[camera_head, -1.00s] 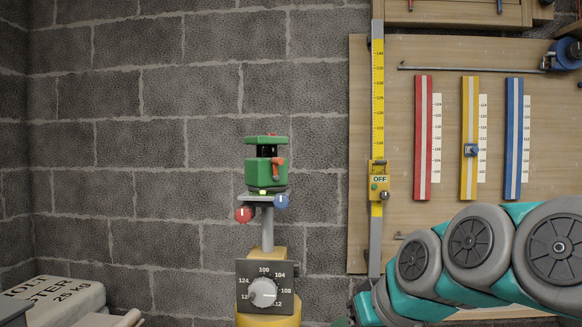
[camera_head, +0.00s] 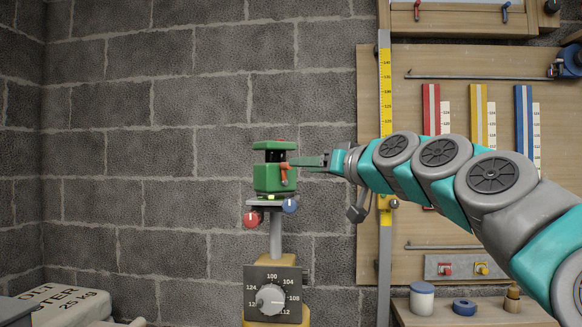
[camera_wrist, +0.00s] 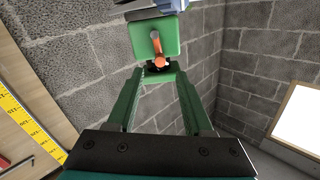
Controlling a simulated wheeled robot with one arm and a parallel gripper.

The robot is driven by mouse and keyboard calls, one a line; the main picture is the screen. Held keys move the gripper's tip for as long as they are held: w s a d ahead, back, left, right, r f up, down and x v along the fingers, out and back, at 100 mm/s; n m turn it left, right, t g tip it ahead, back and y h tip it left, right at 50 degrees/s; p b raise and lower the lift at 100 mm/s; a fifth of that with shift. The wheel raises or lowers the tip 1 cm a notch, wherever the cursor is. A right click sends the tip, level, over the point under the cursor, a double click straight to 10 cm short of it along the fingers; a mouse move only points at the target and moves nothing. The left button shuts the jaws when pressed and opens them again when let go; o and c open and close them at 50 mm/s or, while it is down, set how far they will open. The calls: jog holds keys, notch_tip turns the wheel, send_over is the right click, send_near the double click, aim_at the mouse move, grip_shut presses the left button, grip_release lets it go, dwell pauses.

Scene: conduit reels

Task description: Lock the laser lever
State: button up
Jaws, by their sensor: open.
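The green laser (camera_head: 268,180) stands on a grey post above a yellow base with a dial. Its orange-red lever (camera_head: 285,173) is on the right side of its body. My gripper (camera_head: 297,162) reaches in from the right, its fingertips close to the lever. In the wrist view, the green fingers (camera_wrist: 158,82) are spread apart and point at the laser (camera_wrist: 168,35). The lever (camera_wrist: 157,50) shows beyond the fingertips, its rounded end near the gap between them. I cannot tell whether a finger touches it.
A red knob (camera_head: 251,219) and a blue knob (camera_head: 290,205) sit just below the laser. The dial (camera_head: 271,298) is on the base. A wooden board (camera_head: 450,65) with a yellow ruler (camera_head: 385,100) is at right. A workbench (camera_head: 480,315) holds small items. The block wall is behind.

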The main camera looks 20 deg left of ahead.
aim_at(284, 172)
jog(key=shift+x, duration=3.15)
jog(key=shift+c, duration=0.3)
grip_shut()
